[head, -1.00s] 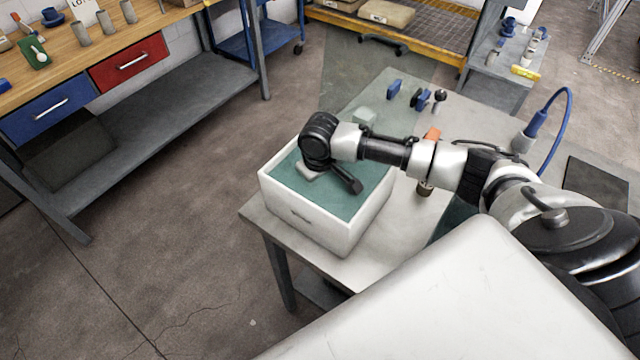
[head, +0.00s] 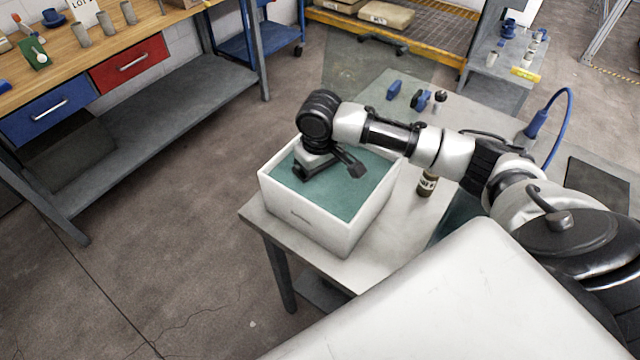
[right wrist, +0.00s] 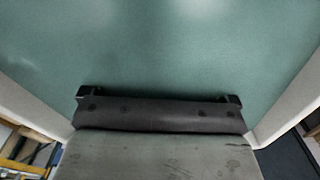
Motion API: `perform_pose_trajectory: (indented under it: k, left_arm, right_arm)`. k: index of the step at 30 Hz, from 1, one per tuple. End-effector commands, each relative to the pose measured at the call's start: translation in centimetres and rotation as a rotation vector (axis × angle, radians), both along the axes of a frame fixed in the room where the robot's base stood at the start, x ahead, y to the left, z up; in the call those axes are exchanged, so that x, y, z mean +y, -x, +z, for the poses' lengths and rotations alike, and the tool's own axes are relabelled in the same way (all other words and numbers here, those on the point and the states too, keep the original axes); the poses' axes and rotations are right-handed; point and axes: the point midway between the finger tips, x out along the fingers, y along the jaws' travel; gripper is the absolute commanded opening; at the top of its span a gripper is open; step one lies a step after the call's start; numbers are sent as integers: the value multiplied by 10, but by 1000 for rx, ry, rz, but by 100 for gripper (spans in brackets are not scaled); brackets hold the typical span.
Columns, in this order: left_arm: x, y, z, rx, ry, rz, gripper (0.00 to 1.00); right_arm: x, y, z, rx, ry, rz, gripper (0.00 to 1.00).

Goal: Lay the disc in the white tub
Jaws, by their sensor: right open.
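The white tub (head: 325,224) stands on the grey table at its near left corner. Its inside shows a flat teal-green surface (head: 345,200). My right gripper (head: 327,172) is over the tub, pointing down, with its fingers spread wide. In the right wrist view the two fingertips (right wrist: 160,96) stand far apart with nothing between them, above plain teal. I cannot make out the disc in either view; part of the tub's inside is hidden behind my gripper and wrist. My left gripper is not in view.
A small labelled bottle (head: 427,184) stands on the table right of the tub, near my forearm. Blue parts (head: 394,90) and a dark knob (head: 440,97) are at the table's back. A wooden workbench (head: 120,45) is at the left.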

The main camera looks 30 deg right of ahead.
Motion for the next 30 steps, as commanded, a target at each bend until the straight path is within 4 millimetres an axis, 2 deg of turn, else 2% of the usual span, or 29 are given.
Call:
perform_pose_trajectory:
  k: [3, 6, 12, 30]
  left_arm:
    - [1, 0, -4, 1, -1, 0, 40]
    - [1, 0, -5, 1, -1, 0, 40]
    - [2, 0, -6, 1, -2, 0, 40]
    - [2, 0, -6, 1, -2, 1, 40]
  right_arm:
    - [0, -1, 27, -5, 0, 1, 89]
    - [0, 0, 45, -4, 1, 0, 89]
    - [0, 0, 67, -1, 0, 0, 89]
    - [0, 0, 71, 1, 0, 0, 89]
